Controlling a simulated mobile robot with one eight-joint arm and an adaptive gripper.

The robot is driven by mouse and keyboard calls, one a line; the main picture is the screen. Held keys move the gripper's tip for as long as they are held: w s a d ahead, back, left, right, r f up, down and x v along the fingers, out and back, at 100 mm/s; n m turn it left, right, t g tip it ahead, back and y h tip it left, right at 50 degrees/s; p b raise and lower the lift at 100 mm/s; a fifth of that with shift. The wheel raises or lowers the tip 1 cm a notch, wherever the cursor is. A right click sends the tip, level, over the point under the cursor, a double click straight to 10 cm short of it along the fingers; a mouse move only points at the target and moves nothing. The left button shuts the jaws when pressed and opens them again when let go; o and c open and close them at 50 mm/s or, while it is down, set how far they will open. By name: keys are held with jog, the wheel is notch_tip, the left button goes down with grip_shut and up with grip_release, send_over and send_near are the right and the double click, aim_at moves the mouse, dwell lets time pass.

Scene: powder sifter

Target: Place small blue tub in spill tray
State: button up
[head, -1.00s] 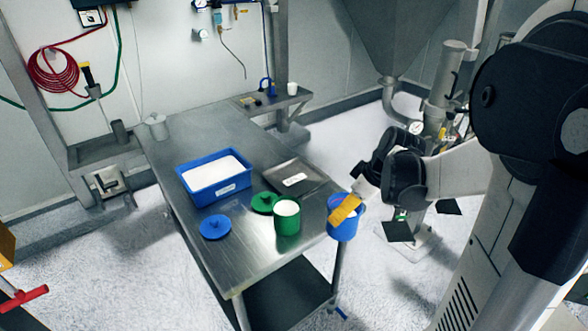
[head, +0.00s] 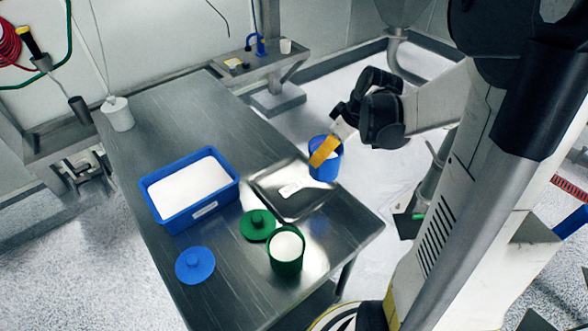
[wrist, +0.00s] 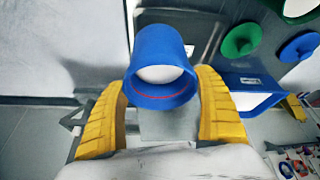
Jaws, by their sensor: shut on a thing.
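The small blue tub (head: 325,170), with white powder inside, is held by my gripper (head: 324,153), whose yellow fingers close on its sides. In the wrist view the tub (wrist: 158,55) sits between both yellow fingers of my gripper (wrist: 163,88). The spill tray (head: 306,205) is a shallow dark metal tray with a white label, lying on the steel table. In the head view the tub appears just beyond the tray's right end. Its height above the table is hard to judge. The tray is empty apart from the label.
On the table (head: 165,115) stand a blue bin of white powder (head: 178,221), an open green tub (head: 287,265), a green lid (head: 257,227) and a blue lid (head: 195,266). The green tub and lid are close to the tray's near side. A white container (head: 118,115) stands at the far corner.

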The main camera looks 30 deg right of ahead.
jog(key=shift+w+a+f+b, duration=0.6)
jog(key=shift+w+a+f, duration=0.45)
jog(key=shift+f, duration=0.5)
jog(key=shift+w+a+f+b, duration=0.55)
jog(key=shift+w+a+f, duration=0.45)
jog(key=shift+f, duration=0.55)
jog(key=shift+w+a+f+b, duration=0.6)
jog(key=shift+w+a+f, duration=0.3)
jog(key=shift+a+f, duration=0.5)
jog(key=shift+d+f, duration=0.2)
jog(key=shift+f, duration=0.15)
jog(key=o, duration=1.3)
jog(key=shift+o, duration=0.2)
jog(key=shift+r, duration=0.2)
